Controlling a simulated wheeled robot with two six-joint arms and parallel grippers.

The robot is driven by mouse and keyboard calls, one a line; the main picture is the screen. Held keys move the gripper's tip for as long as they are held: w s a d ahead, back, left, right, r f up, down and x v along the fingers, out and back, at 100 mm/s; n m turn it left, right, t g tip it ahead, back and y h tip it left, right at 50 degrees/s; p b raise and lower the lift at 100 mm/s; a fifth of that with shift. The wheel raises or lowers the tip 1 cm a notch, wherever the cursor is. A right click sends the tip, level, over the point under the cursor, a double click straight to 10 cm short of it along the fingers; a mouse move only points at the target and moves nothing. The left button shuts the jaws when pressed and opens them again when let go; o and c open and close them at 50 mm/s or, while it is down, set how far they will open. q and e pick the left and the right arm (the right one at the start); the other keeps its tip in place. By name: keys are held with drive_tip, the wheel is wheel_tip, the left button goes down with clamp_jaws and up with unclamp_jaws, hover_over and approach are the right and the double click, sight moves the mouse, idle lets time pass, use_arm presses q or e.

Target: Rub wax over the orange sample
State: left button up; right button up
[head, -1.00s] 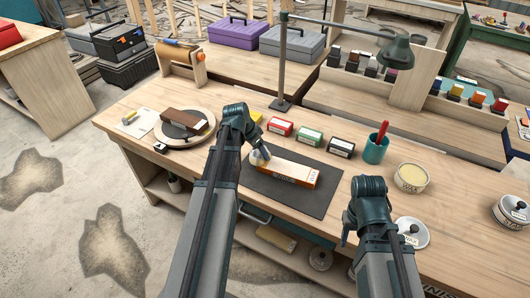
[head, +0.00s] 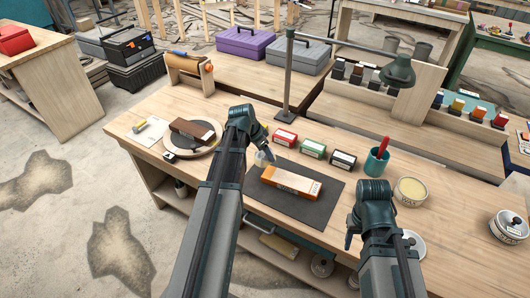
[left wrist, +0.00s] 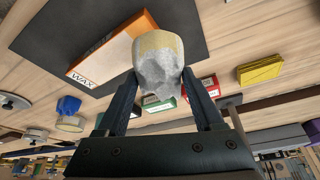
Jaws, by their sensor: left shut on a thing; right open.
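The orange sample (head: 292,182) is a block lying on a dark mat (head: 310,208) on the workbench, with lettering at its right end. In the left wrist view the sample (left wrist: 110,48) shows an orange edge and the word WAX. My left gripper (head: 266,156) is shut on a crumpled whitish cloth pad (left wrist: 158,68) with a yellowish top. The pad is just beyond the sample's left end; I cannot tell whether they touch. My right gripper (head: 349,238) is open near the bench's front edge. An open wax tin (head: 411,190) stands at the right, its lid (head: 413,243) partly behind my right arm.
Red (head: 285,138), green (head: 313,148) and black (head: 343,160) boxes line the back of the mat. A teal cup (head: 376,162) and a lamp (head: 289,80) stand nearby. A round board with a brown block (head: 193,132) is at the left.

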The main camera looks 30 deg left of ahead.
use_arm(q)
drive_tip(key=shift+r, duration=0.15)
wheel_tip(320, 180, up, 3)
drive_tip(key=p, duration=0.3)
drive_tip(key=shift+r, duration=0.1)
idle(0.4)
drive_tip(key=shift+d, duration=0.1)
idle(0.4)
